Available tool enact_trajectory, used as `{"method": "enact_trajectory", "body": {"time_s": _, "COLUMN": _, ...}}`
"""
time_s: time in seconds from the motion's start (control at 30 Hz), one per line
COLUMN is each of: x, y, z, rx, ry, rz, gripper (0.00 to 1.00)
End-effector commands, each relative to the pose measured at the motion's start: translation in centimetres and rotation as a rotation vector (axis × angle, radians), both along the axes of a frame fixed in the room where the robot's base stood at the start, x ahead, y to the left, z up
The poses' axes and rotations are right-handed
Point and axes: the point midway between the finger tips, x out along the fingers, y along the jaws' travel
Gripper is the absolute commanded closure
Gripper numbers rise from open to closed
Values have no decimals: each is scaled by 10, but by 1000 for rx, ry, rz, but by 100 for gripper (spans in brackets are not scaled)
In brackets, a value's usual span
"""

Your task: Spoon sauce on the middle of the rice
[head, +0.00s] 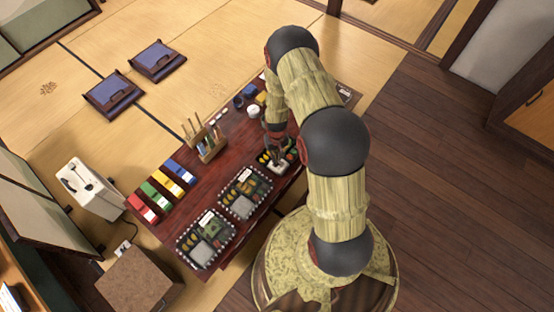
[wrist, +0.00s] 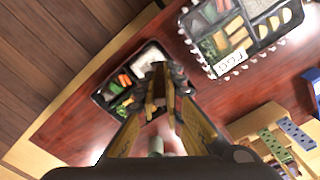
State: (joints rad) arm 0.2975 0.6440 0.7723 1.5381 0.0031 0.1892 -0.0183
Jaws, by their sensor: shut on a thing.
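A small black lunch box (head: 262,166) with white rice (head: 278,167) stands near the table's right edge. In the wrist view the box (wrist: 103,99) shows its white rice (wrist: 150,57) beside orange and green food. My gripper (head: 275,145) is just above this box. In the wrist view my gripper (wrist: 160,98) is shut on a thin item between its fingers, which I take for the spoon. The fingers hide most of it, and its bowl and any sauce cannot be made out. Part of the rice is hidden behind the fingertips.
Two larger lunch boxes (head: 243,193) (head: 206,238) lie along the table (head: 165,226). A wooden rack (head: 211,150) with upright sticks stands at the far side, near coloured packets (head: 178,173). Small cups (head: 238,101) and a white bowl (head: 253,110) crowd the far end.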

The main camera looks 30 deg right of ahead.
Motion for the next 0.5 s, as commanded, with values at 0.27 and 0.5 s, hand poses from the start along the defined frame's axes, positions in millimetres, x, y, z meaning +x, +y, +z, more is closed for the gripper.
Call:
{"method": "enact_trajectory", "body": {"time_s": 0.27, "x": 7, "y": -2, "z": -8, "rx": 0, "ry": 0, "rz": 2, "gripper": 100}}
{"method": "enact_trajectory", "body": {"time_s": 0.5, "x": 7, "y": -2, "z": -29, "rx": 0, "ry": -1, "rz": 2, "gripper": 100}}
